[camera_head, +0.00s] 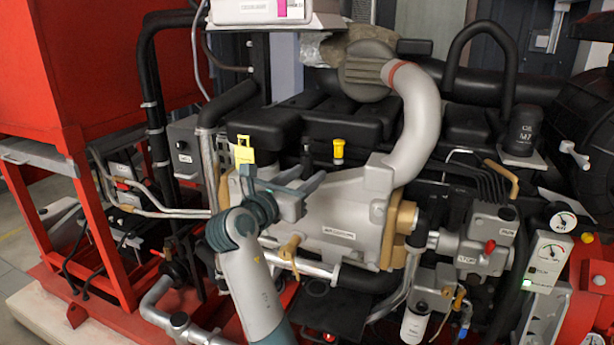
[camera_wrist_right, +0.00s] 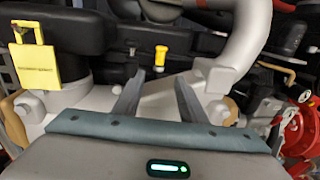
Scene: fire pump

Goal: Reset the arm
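My right arm (camera_head: 252,285) rises from the bottom of the head view, left of centre, in front of the fire pump engine. My right gripper (camera_head: 312,180) is raised in front of the grey metal housing (camera_head: 345,215), its fingers pointing away toward the engine. In the wrist view the two fingers of the right gripper (camera_wrist_right: 154,88) stand apart with nothing between them. I cannot tell how far the fingertips are from the housing. My left arm and gripper are not in view.
A yellow tag (camera_head: 245,154) and a yellow cap (camera_head: 338,150) are close to my right gripper. A brass-coloured valve handle (camera_head: 290,249) is just below it. A silver elbow pipe (camera_head: 417,125) rises to its right. A red frame (camera_head: 95,230) stands at the left.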

